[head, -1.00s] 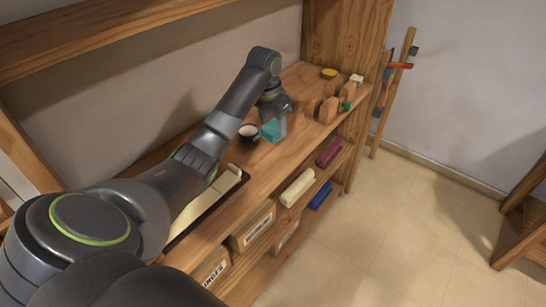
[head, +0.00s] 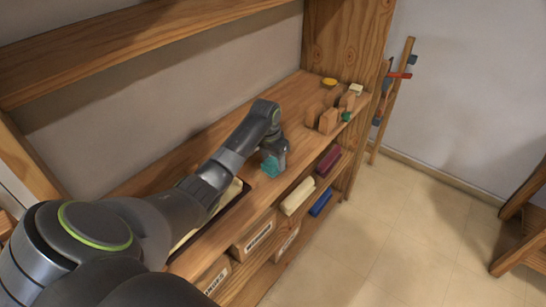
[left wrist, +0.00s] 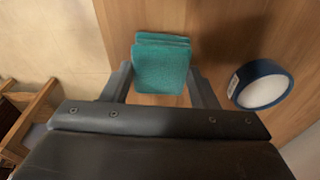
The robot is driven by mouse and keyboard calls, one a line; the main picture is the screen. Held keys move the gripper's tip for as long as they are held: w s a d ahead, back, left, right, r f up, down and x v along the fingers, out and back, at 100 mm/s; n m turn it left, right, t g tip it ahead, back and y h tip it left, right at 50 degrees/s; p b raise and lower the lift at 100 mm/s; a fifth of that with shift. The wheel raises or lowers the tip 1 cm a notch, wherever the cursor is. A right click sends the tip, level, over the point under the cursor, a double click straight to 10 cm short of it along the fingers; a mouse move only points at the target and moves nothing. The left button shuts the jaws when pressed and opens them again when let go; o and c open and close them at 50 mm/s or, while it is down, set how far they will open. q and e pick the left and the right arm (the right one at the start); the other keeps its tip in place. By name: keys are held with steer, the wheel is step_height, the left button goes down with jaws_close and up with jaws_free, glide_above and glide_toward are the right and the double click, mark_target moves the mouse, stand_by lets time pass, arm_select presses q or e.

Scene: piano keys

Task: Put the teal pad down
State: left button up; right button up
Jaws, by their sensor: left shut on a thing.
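The teal pad (head: 269,166) is between the fingers of my left gripper (head: 272,163) at the front part of the wooden shelf top. In the left wrist view the pad (left wrist: 162,66) looks like soft stacked layers, with a dark finger at each side. My left gripper (left wrist: 162,88) is shut on it. Bare wood shows beyond the pad; I cannot tell whether it touches the wood. My right gripper is not in view.
A round blue-rimmed thing with a pale top (left wrist: 262,84) stands right of the pad in the left wrist view. Wooden blocks (head: 328,121) stand at the shelf top's far end. A cream roll (head: 297,196) lies on the shelf below. Bare wood (head: 290,95) lies behind the arm.

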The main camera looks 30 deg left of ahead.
arm_select(q)
steer(key=o, duration=0.9)
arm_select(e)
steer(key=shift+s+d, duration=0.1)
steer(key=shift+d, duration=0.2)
arm_select(q)
steer(key=shift+f+b, duration=0.25)
steer(key=shift+b, duration=0.3)
step_height(320, 180, up, 9)
steer(key=s+b, duration=0.2)
step_height(320, 180, up, 8)
steer(key=p, duration=0.7)
glide_above(271, 166)
steer(key=s, duration=0.1)
steer(key=shift+s+a+r, duration=0.1)
steer(key=shift+s+r, duration=0.05)
steer(key=shift+s, duration=0.1)
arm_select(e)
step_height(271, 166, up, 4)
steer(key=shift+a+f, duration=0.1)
